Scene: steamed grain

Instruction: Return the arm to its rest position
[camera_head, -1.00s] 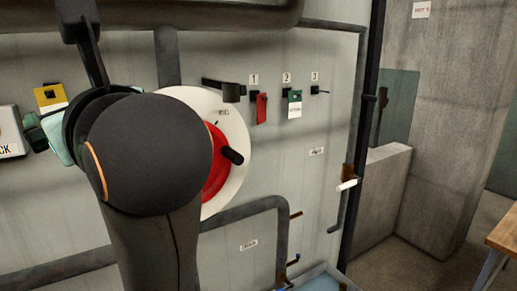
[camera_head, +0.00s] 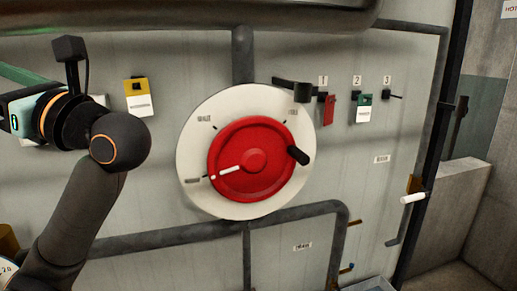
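One of my arms rises from the lower left and bends at a dark round joint (camera_head: 120,145). Its wrist (camera_head: 55,120) points left, with a teal part at the picture's left edge. I see no fingers there, so any grip is hidden or outside the picture. The arm stands to the left of a red dial (camera_head: 253,160) on a white disc (camera_head: 205,185), apart from it in the picture. The dial has a white pointer line toward the lower left and a black knob (camera_head: 298,155) at its right. My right gripper is not in view.
Grey pipes (camera_head: 170,235) run across the wall panel around the dial. A yellow tag (camera_head: 136,90) hangs left of it. Numbered hooks at the right carry a red tag (camera_head: 328,109) and a green-white tag (camera_head: 364,108); the third looks empty. A white-ended handle (camera_head: 412,198) sticks out farther right.

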